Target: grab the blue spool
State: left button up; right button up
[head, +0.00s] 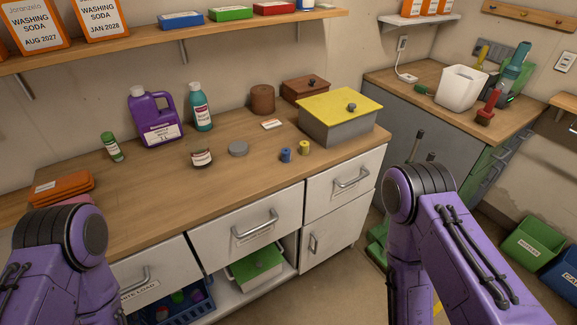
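The blue spool (286,155) stands on the wooden counter, near its front edge and right of the middle. A yellow spool (304,148) stands close beside it on the right. My two purple arms come in from the lower left and lower right, well short of the spools. Neither gripper shows in the head view.
A grey box with a yellow lid (340,103) stands right of the spools. The counter's front is mostly clear.

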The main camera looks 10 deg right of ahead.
aim_at(286, 151)
jog(key=k, duration=0.3)
jog(key=z, duration=1.8)
jog(key=i, duration=1.4)
jog(key=u, duration=2)
